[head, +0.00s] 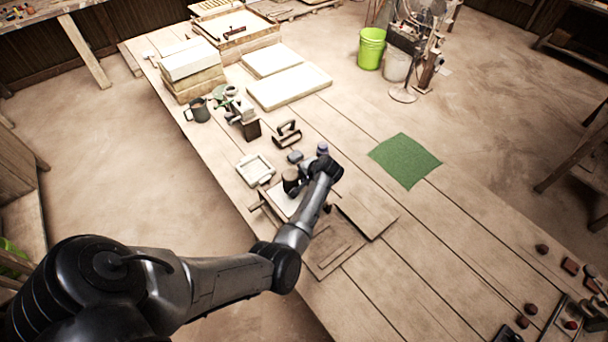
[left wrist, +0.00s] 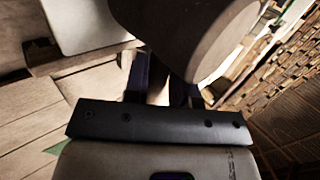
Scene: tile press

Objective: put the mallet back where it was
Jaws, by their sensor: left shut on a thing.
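My left arm reaches from the lower left over the middle of the table in the head view. My left gripper (head: 303,183), partly hidden by its own wrist, is shut on the mallet. The mallet's dark, rounded head (head: 291,176) shows just left of the gripper, above or beside a wooden frame with a pale plate (head: 282,201). In the left wrist view the large rounded mallet head (left wrist: 190,35) fills the top middle, beyond the gripper fingers (left wrist: 160,82). I cannot tell whether the mallet touches anything below. My right gripper is not in view.
A flat wooden board (head: 368,212) lies right of the frame. A square pale mould (head: 255,169), a handled block (head: 287,134) and a small purple-topped item (head: 322,148) stand nearby. A green mat (head: 405,160) lies to the right. The table's lower right middle is clear.

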